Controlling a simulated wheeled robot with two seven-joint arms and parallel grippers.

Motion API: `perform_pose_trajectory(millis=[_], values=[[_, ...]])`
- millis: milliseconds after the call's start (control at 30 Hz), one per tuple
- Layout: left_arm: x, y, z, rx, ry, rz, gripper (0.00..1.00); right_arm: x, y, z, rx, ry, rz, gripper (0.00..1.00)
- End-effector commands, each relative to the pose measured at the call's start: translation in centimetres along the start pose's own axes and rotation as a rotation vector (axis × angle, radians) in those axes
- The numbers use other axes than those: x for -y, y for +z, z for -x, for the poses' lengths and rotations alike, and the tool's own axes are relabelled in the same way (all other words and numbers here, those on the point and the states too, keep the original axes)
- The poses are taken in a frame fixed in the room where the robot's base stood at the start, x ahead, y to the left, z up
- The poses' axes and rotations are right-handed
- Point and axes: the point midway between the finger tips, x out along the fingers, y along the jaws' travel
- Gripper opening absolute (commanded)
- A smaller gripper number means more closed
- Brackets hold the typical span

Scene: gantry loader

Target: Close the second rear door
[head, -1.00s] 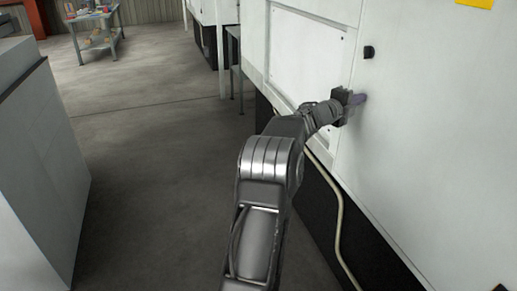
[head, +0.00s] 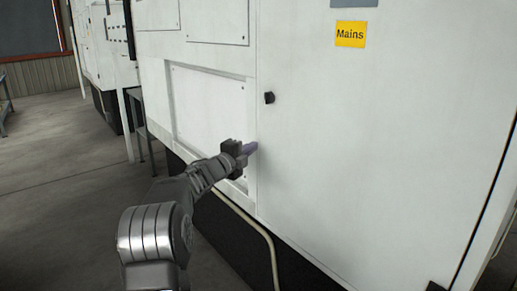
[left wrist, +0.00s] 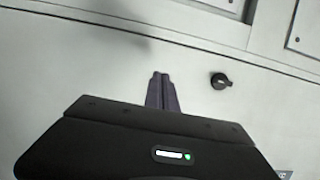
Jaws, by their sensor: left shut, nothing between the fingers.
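The white cabinet door (head: 375,130) fills the right half of the head view and looks flush with the panel to its left. It carries a yellow "Mains" label (head: 350,34) and a small black knob (head: 269,97) near its left edge. My left gripper (head: 251,147) is shut and empty, its fingertips at the door's left edge, below the knob. I cannot tell whether they touch. In the left wrist view the shut fingers (left wrist: 161,90) point at the white surface, with the black knob (left wrist: 221,80) to their right. My right gripper is not in view.
A recessed white panel (head: 210,110) lies left of the door. A pale cable (head: 262,235) runs along the dark base below. Another white machine (head: 105,45) and a grey table (head: 146,100) stand behind at left. The floor (head: 60,190) at left is open.

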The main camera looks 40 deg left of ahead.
Motion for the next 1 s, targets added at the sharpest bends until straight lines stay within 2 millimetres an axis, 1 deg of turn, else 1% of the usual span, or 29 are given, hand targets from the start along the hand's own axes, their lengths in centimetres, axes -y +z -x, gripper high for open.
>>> perform_pose_trajectory(millis=[33, 200, 333, 500, 1000], values=[[-0.1, 0.6, 1.1, 0.005, -0.001, -0.001, 0.0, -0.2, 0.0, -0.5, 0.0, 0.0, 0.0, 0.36], [-0.1, 1.6, 4.0, 0.005, -0.001, -0.002, 0.0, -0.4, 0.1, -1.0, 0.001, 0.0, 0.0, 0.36], [0.0, 2.1, 5.3, 0.005, 0.0, -0.002, 0.0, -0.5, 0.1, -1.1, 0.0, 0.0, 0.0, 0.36], [-0.1, 2.3, 5.9, 0.003, 0.001, -0.001, 0.0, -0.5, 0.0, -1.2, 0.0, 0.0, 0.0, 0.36], [-0.1, 2.3, 5.9, 0.004, 0.001, -0.001, 0.0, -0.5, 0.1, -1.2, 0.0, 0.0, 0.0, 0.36]])
